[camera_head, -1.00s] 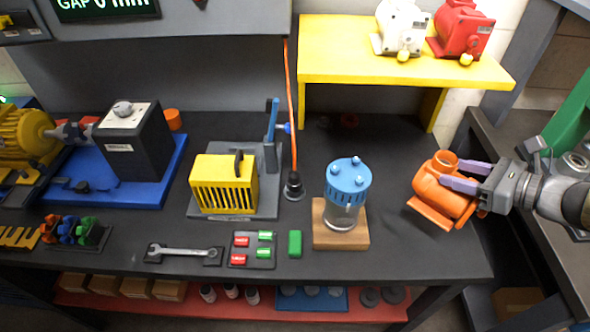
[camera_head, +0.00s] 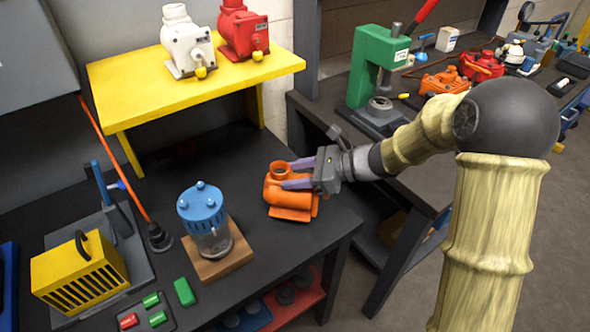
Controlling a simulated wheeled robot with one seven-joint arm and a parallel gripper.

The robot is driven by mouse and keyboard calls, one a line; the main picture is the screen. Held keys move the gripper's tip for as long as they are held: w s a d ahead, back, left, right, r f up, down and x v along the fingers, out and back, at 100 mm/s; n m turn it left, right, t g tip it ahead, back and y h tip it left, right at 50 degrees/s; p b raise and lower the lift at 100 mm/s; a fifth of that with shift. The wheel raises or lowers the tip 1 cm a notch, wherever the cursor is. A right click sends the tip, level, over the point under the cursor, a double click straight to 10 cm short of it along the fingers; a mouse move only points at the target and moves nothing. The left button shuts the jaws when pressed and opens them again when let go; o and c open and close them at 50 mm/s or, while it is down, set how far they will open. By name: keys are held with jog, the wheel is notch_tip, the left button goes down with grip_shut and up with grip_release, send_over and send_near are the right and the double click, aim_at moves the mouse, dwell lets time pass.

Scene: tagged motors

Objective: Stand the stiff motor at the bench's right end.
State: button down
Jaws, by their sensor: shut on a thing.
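An orange motor (camera_head: 282,196) with a round open collar on top is at the right end of the dark bench (camera_head: 262,262). My gripper (camera_head: 290,174) comes from the right and is shut on it, with purple fingers around its upper part. Its base plate faces down, close to the bench top; I cannot tell whether it touches. A white motor (camera_head: 187,42) and a red motor (camera_head: 243,28) stand on the yellow shelf (camera_head: 140,92), each with a yellow knob low in front. No marking readable here shows which motor is stiff.
A blue-lidded glass jar (camera_head: 205,218) on a wooden block stands left of the orange motor. A yellow slotted box (camera_head: 80,272) and red and green tags (camera_head: 150,310) lie farther left. A second bench with a green press (camera_head: 375,62) stands right, across a gap.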

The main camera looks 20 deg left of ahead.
jog(key=shift+r, duration=0.15)
jog(key=shift+f, duration=1.85)
jog(key=c, duration=0.7)
grip_release()
jog(key=shift+f, duration=0.15)
jog(key=b+v, duration=0.1)
jog(key=v, duration=1.1)
jog(key=shift+s, duration=0.1)
